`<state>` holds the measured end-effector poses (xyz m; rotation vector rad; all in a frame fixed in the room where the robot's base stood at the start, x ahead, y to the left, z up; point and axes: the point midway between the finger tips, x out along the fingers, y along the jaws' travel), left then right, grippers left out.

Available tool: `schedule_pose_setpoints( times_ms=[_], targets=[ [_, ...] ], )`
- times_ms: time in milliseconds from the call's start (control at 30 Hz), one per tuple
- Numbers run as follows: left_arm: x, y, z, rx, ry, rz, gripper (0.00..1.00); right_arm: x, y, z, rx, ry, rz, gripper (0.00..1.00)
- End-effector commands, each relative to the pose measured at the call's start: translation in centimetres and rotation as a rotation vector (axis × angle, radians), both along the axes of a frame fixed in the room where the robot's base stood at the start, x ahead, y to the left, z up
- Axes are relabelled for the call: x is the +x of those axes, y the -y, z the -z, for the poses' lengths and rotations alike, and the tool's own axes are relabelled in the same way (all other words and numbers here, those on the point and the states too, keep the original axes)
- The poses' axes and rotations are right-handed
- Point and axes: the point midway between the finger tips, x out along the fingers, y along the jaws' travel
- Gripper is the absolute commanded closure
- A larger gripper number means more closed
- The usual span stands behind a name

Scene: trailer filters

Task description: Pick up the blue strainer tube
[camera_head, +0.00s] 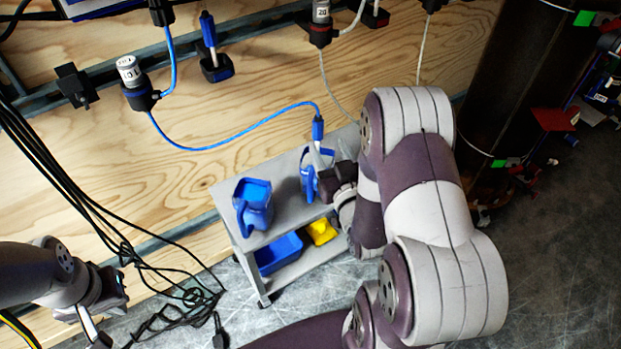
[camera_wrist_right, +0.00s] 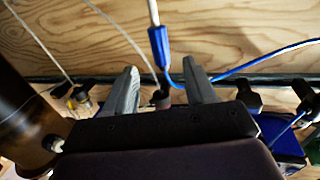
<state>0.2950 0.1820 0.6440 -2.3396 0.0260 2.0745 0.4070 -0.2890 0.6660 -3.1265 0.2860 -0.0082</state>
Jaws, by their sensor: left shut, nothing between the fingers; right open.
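A blue tube with a white stem (camera_head: 318,128), joined to a blue cable, is above the cart's right end in the head view. In the right wrist view this blue tube (camera_wrist_right: 159,47) shows just beyond the fingertips, roughly in line with the gap. My right gripper (camera_wrist_right: 165,82) is open, with its two grey fingers apart and nothing visibly held. In the head view it is partly hidden by its own arm. Another blue tube with a white stem (camera_head: 208,30) sits in a dark wall holder. My left gripper (camera_head: 98,333) is shut and empty at lower left.
A grey cart (camera_head: 283,228) carries a blue jug (camera_head: 254,205) on top, a second blue container (camera_head: 309,178) beside my right gripper, and a blue bin (camera_head: 279,253) below. Black cables (camera_head: 95,210) hang at left. A dark pillar (camera_head: 515,75) stands at right.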

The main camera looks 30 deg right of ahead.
Motion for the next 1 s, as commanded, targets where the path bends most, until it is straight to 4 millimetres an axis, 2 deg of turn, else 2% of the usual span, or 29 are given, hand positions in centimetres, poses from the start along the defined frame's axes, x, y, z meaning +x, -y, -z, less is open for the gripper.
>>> schedule_pose_setpoints(
  times_ms=[100, 333, 500, 600, 800, 833, 900, 967, 1000],
  targets=[
    [0.0, 0.0, 0.6, 0.0, -0.001, 0.0, 1.0, 2.7, 0.4, 0.2, -0.001, 0.001, -0.003, 0.45],
    [0.0, 0.0, 1.1, 0.0, 0.0, 0.0, 1.0, 5.8, 1.0, 0.2, 0.0, -0.002, -0.001, 0.45],
    [0.0, 0.0, 1.7, 0.0, 0.0, 0.0, 1.0, 8.9, 1.6, 0.1, -0.001, -0.001, 0.0, 0.45],
    [0.0, 0.0, 1.8, 0.0, 0.0, 0.0, 1.0, 9.8, 1.8, 0.0, 0.001, -0.003, 0.0, 0.45],
    [0.0, 0.0, 1.7, 0.0, 0.0, 0.0, 1.0, 9.9, 1.8, -0.1, 0.001, -0.004, 0.0, 0.45],
    [0.0, 0.0, 1.7, 0.0, 0.0, 0.0, 1.0, 9.9, 1.8, -0.1, 0.001, -0.004, 0.0, 0.51],
    [0.0, 0.0, 1.7, 0.0, 0.0, 0.0, 1.0, 9.9, 1.8, -0.1, 0.001, -0.004, 0.0, 0.74],
    [0.0, 0.0, 1.7, 0.0, 0.0, 0.0, 1.0, 9.9, 1.8, -0.1, 0.001, -0.004, 0.0, 0.93],
    [0.0, 0.0, 1.7, 0.0, 0.0, 0.0, 1.0, 9.9, 1.8, -0.1, 0.001, -0.004, 0.0, 1.0]
  ],
)
